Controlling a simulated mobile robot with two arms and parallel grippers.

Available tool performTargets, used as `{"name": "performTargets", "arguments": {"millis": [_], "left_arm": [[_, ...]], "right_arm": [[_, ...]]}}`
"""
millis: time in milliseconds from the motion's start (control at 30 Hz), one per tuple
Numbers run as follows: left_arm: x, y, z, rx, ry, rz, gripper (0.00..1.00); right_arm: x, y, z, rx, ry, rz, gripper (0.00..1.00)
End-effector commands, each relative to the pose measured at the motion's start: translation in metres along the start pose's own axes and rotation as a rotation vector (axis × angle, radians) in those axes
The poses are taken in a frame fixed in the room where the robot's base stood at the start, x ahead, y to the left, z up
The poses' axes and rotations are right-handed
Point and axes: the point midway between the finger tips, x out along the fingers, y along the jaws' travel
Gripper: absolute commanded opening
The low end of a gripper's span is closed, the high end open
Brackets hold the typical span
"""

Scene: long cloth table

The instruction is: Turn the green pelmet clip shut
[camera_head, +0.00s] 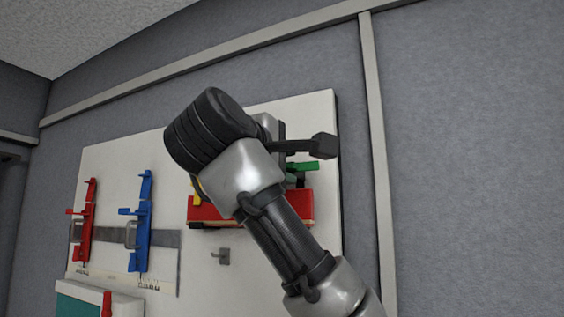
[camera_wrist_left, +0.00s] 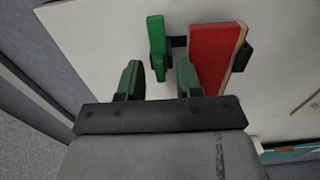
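The green pelmet clip (camera_wrist_left: 157,42) is a flat green lever beside the red pelmet block (camera_wrist_left: 213,55) in the left wrist view. Its lower end shows between my left gripper's fingertips (camera_wrist_left: 159,66), with a gap to each finger. The fingers are open; I cannot tell how far the clip is from them in depth. In the head view, part of the green clip (camera_head: 303,167) shows above the red pelmet (camera_head: 300,204), right of my left wrist. My right gripper is not in view.
The white board also carries a red clip (camera_head: 87,220) and a blue clip (camera_head: 143,222) on a grey strip (camera_head: 165,238). A yellow piece (camera_head: 196,198) shows beside my wrist. A small grey hook (camera_head: 220,257) is below the pelmet. The wall right of the board is bare.

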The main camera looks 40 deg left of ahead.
Motion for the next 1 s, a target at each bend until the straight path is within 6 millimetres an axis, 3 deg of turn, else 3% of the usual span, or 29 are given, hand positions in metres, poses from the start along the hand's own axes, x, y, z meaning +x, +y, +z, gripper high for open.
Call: {"name": "performTargets", "arguments": {"millis": [33, 200, 233, 667, 1000], "left_arm": [[0.000, 0.000, 0.000, 0.000, 0.000, -0.001, 0.27], [0.000, 0.000, 0.000, 0.000, 0.000, -0.001, 0.01], [0.000, 0.000, 0.000, 0.000, 0.000, -0.001, 0.00], [0.000, -0.004, 0.000, 0.054, 0.000, -0.004, 0.00], [0.000, -0.008, -0.001, 0.299, 0.000, -0.007, 0.00]], "right_arm": [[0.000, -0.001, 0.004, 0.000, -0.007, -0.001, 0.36], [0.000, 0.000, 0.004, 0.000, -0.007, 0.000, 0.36], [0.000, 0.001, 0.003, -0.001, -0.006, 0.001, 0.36], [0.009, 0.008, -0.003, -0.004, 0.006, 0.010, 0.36], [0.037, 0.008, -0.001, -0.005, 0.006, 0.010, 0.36]]}}
